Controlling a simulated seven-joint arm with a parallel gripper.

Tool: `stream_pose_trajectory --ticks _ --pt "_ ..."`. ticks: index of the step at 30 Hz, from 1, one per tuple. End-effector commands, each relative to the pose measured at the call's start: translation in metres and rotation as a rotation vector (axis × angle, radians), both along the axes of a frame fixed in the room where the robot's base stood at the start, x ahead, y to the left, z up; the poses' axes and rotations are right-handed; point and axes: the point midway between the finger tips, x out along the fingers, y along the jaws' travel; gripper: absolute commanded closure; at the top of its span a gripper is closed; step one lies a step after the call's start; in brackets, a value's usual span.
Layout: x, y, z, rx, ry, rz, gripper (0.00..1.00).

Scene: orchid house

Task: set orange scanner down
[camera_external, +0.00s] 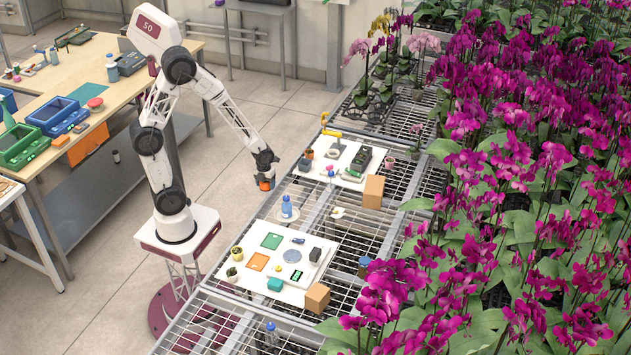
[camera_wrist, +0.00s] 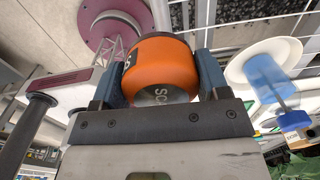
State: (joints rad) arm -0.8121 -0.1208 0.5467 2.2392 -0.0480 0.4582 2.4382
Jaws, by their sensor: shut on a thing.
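The orange scanner (camera_wrist: 160,66) is held between the two fingers of my gripper (camera_wrist: 158,85) in the wrist view. It has a dark band and a grey end with partly visible lettering. In the external view my gripper (camera_external: 265,176) hangs beside the left edge of the metal bench, and the orange scanner (camera_external: 264,186) shows small below it. The scanner appears clear of any surface.
A white board (camera_external: 228,262) with pots, mats and a scale lies on the mesh bench. Another white board (camera_external: 313,172) lies farther back. A blue bottle (camera_external: 286,207) on a white saucer stands between them; the bottle also shows in the wrist view (camera_wrist: 268,78). Magenta orchids (camera_external: 540,150) fill the right.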

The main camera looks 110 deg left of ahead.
Motion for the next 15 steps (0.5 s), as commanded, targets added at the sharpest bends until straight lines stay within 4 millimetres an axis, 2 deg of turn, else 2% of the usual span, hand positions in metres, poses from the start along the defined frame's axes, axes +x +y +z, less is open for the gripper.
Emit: stream_pose_trajectory --ticks 15 --pt "0.0 0.001 0.069 0.004 -0.004 0.001 0.58"
